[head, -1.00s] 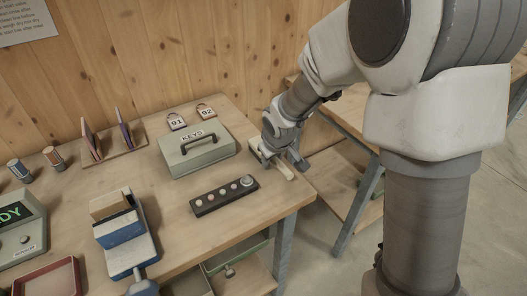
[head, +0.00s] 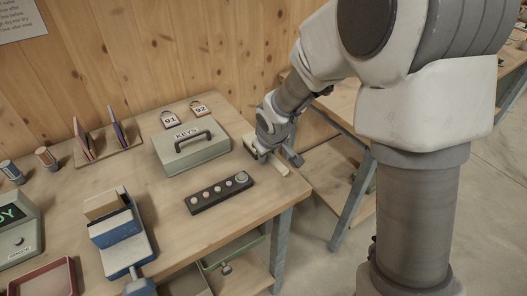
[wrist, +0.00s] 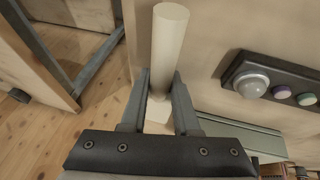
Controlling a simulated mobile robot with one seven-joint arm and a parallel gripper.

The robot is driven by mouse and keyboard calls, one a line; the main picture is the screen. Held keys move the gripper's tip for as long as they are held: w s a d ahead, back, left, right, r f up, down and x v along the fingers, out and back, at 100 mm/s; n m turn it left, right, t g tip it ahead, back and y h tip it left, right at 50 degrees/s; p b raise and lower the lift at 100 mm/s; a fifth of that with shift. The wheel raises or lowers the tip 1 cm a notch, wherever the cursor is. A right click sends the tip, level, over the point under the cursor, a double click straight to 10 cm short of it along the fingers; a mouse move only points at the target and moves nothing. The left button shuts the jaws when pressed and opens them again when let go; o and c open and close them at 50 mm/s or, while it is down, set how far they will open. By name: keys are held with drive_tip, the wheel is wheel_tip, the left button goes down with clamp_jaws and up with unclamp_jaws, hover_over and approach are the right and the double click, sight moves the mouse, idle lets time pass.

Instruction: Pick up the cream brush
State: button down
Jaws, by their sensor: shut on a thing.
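The cream brush (head: 279,167) is at the right edge of the wooden table, to the right of the KEYS box. In the wrist view its pale round handle (wrist: 168,45) extends out beyond my fingertips, and a paler, wider part shows lower between the fingers. My gripper (head: 275,157) reaches down over the brush. In the wrist view my gripper (wrist: 160,85) has one finger on each side of the brush and is shut on it. I cannot tell whether the brush touches the tabletop.
The green KEYS box (head: 191,147) and a dark button panel (head: 218,193) stand left of my gripper. A blue-and-wood device (head: 119,232) stands further left. A gap with floor lies right of the table, before another bench (head: 345,125).

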wheel_tip(320, 180, up, 4)
drive_tip(key=shift+r+p, duration=0.2)
drive_tip(key=shift+p, duration=0.4)
drive_tip(key=s+d+r+p, duration=0.3)
drive_tip(key=s+d+r, duration=0.3)
drive_tip(key=d, duration=0.4)
drive_tip(key=shift+s+r, duration=0.2)
drive_tip(key=shift+r, duration=0.05)
drive_tip(key=shift+a, duration=0.1)
drive_tip(key=c, duration=1.3)
unclamp_jaws()
clamp_jaws()
